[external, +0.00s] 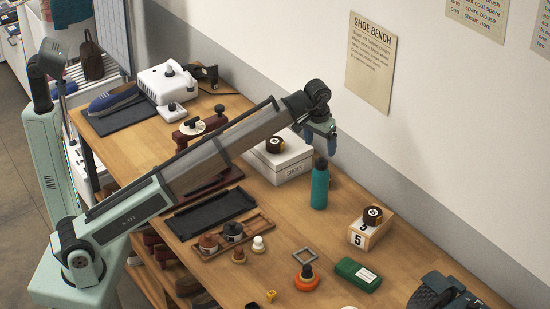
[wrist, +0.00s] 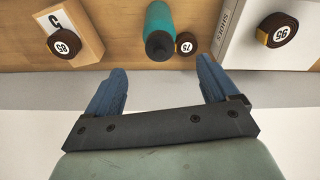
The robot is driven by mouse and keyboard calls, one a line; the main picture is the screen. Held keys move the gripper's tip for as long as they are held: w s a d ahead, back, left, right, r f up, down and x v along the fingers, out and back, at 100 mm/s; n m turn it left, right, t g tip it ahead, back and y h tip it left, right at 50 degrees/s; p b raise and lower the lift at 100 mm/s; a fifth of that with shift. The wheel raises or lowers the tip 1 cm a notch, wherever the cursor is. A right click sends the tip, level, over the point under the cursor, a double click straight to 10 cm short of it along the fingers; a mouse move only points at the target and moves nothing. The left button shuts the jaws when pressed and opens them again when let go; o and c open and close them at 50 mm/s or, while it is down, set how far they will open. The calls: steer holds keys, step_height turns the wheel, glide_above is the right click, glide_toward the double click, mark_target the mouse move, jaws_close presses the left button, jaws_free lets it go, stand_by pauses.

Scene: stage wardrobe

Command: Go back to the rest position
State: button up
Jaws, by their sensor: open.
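My gripper (external: 320,142) is at the end of the outstretched arm, raised above the back of the wooden bench near the wall. In the wrist view its two blue fingers (wrist: 162,82) are spread apart with nothing between them. A teal bottle (external: 319,188) stands upright on the bench below the gripper. In the wrist view the bottle (wrist: 160,25) is beyond the fingers, apart from them.
A white shoe box (external: 285,168) and a wooden block (external: 362,238) each carry a dark roll. Another small roll (wrist: 186,44) lies beside the bottle. Black tray (external: 210,213), orange-based item (external: 306,281) and green tin (external: 357,275) lie in front. The wall (external: 405,145) is close behind.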

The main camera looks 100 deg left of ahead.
steer(key=shift+d+r, duration=0.1)
steer(key=shift+r, duration=0.55)
